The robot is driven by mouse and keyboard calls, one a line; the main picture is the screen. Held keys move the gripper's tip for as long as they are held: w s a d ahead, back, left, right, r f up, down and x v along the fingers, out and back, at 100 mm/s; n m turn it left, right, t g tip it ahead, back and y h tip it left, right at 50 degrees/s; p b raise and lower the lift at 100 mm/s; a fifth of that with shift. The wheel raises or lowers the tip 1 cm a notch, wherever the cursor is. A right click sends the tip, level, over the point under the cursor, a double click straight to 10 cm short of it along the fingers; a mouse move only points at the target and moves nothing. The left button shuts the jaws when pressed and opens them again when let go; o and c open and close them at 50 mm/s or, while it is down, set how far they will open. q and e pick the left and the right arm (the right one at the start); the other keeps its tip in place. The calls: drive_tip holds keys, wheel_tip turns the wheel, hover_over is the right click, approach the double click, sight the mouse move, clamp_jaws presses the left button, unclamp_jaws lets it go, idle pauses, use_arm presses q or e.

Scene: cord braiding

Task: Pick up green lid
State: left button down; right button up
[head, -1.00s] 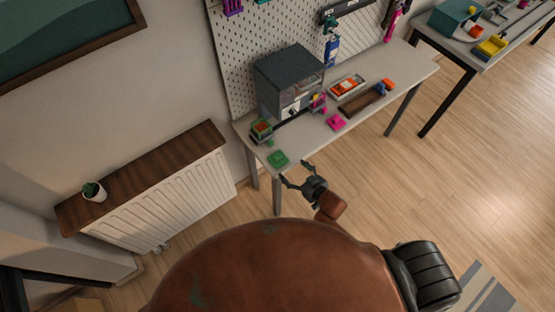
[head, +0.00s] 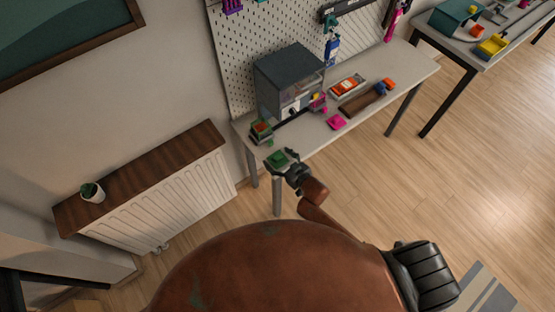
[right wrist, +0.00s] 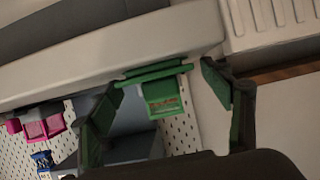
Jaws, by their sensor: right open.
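The green lid (head: 277,158) lies at the near left corner of the white workbench. My right gripper (head: 282,160) is at the lid, its fingers open on either side of it. In the right wrist view the lid (right wrist: 152,73) shows nearly edge-on between the spread fingertips of the gripper (right wrist: 160,80). A gap shows between the lid and the right-hand finger; contact at the other finger is unclear. A green container (right wrist: 165,97) shows beyond the lid; in the head view this small box (head: 261,130) stands behind it. My left gripper is not in view.
A grey cabinet (head: 288,75) stands on the workbench (head: 310,146) against the pegboard. A pink lid (head: 336,122) and a brown tray (head: 356,104) lie to the right. A radiator (head: 160,200) with a wooden top stands left of the bench.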

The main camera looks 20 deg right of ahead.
sight(278, 156)
drive_tip(key=c, duration=1)
drive_tip(key=shift+r, duration=0.1)
drive_tip(key=shift+r, duration=0.3)
wheel_tip(278, 156, up, 2)
drive_tip(key=shift+r+p, duration=0.2)
drive_tip(key=shift+p, duration=0.15)
drive_tip(key=s+r, duration=0.3)
drive_tip(key=s, duration=0.1)
drive_tip(key=s+r+p, duration=0.1)
drive_tip(key=s+r, duration=0.2)
drive_tip(key=s, duration=0.2)
drive_tip(key=s+a+r+p, duration=0.1)
drive_tip(key=s+r, duration=0.2)
drive_tip(key=s, duration=0.2)
drive_tip(key=shift+a+r, duration=0.1)
drive_tip(key=shift+r, duration=0.3)
